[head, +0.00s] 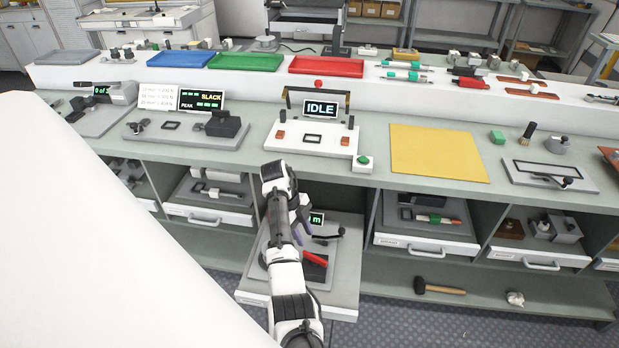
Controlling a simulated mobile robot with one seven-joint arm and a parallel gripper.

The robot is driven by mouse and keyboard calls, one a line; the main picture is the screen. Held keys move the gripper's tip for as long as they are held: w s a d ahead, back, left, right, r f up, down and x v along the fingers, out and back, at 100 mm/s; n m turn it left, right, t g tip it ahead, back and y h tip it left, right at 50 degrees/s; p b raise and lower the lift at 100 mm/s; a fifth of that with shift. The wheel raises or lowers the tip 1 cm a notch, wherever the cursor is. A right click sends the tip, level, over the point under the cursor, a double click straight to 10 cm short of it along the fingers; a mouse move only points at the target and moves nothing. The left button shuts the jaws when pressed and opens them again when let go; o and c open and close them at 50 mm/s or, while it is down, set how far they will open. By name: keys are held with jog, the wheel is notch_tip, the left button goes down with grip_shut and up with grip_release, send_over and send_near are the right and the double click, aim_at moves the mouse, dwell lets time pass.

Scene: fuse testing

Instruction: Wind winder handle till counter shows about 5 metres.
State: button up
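The winder stands in the pulled-out drawer (340,288) at the lower middle, partly behind my arm. Its counter (317,218) is a small dark display with green characters; only an "m" at the end is readable, and the number is hidden by my arm. A black crank handle (325,239) with a knob (341,231) sticks out to the right below the counter. My gripper (301,228) is folded down behind my forearm, left of the handle and close to the counter. Its fingertips are mostly hidden, so its opening and any contact with the handle cannot be seen.
A red object (315,258) lies over a dark patch in the same drawer. The bench top above carries an "IDLE" tester (320,108), a green button box (364,162) and a yellow mat (436,152). Drawers flank the winder on both sides. A large white surface covers the lower left.

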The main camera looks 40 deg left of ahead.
jog(key=p+v, duration=0.1)
jog(key=v, duration=0.4)
jog(key=shift+p, duration=0.3)
